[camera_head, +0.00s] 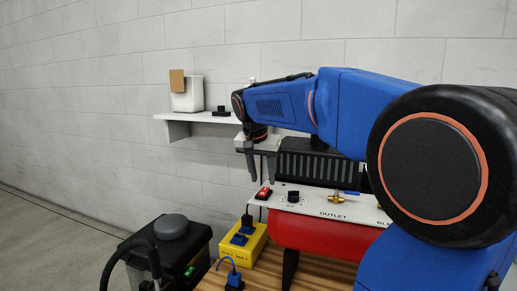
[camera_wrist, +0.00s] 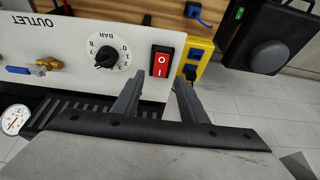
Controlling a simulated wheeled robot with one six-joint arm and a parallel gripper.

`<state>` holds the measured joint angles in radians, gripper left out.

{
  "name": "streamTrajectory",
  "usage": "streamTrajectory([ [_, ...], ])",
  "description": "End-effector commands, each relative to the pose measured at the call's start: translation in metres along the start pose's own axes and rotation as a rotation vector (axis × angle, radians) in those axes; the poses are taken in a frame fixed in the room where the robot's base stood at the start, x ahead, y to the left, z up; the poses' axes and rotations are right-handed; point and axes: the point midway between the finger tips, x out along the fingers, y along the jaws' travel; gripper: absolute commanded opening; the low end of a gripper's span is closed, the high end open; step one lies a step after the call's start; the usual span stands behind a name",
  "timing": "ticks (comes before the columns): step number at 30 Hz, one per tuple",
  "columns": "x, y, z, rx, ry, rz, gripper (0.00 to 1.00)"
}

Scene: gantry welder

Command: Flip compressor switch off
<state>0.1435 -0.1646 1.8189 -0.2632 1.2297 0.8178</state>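The compressor switch (camera_head: 264,193) is a red rocker in a black frame at the left end of the white panel of the red compressor (camera_head: 325,236). In the wrist view the switch (camera_wrist: 162,60) carries white I and O marks, and I cannot tell which side is pressed in. My gripper (camera_head: 262,178) points down just above the switch in the head view. In the wrist view my gripper (camera_wrist: 157,84) shows two grey fingers apart, with nothing between them. The switch lies just beyond the fingertips, between their lines; contact is not visible.
A round pressure knob (camera_wrist: 106,56) and a brass valve with blue handle (camera_wrist: 44,66) sit along the panel. A yellow socket box (camera_head: 243,245) with blue plugs stands beside the compressor. A black machine with a grey cap (camera_head: 171,227) is at lower left. A wall shelf (camera_head: 205,118) is behind.

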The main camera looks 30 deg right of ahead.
Motion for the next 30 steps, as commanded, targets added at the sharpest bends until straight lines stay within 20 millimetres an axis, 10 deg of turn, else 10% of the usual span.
streamTrajectory([
  [18,-0.116,0.0,0.0,0.0,0.0,-0.001,0.39],
  [30,-0.134,0.0,0.0,0.0,0.0,0.0,0.39],
])
